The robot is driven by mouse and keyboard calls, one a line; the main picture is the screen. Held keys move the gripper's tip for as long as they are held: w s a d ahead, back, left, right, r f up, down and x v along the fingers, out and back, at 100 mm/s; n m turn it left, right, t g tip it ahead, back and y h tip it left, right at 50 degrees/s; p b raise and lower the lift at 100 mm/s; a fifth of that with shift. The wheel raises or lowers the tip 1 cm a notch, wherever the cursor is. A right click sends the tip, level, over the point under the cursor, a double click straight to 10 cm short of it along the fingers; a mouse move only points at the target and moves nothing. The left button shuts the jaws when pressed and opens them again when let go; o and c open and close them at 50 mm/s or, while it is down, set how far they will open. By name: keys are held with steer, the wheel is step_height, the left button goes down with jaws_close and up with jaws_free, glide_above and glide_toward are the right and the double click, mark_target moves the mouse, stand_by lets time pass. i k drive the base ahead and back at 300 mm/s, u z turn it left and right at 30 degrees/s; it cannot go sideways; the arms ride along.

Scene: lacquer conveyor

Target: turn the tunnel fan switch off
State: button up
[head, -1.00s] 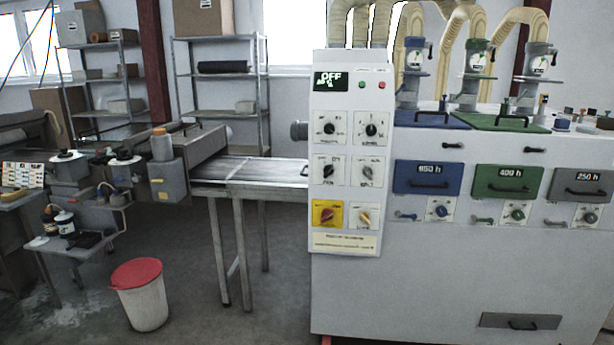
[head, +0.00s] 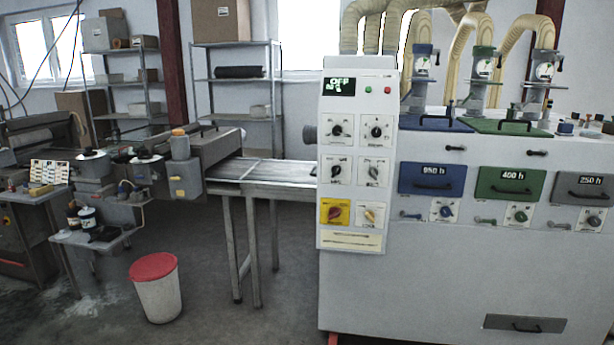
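A white control panel (head: 352,225) stands at the left end of a large grey machine (head: 450,275) in the head view. It carries several rotary switches: two dark-knobbed ones on top (head: 338,129), a black one (head: 337,172) and a grey one (head: 373,172) in the middle, and a red knob on a yellow plate (head: 335,212) beside a yellowish knob (head: 370,216) at the bottom. The labels are too small to read, so I cannot tell which is the tunnel fan switch. My gripper is not in view.
A conveyor table (head: 268,171) runs into the machine from the left. A white bin with a red lid (head: 156,288) stands on the floor. A small bench (head: 95,237) with pots is at the left. Grey floor before the machine is clear.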

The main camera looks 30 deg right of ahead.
mark_target(336, 170)
steer(key=u, duration=0.55)
steer(key=i, duration=0.95)
steer(key=u, duration=0.05)
steer(key=k, duration=0.9)
steer(key=z, duration=0.15)
steer(key=i, duration=0.45)
steer(key=u, duration=0.05)
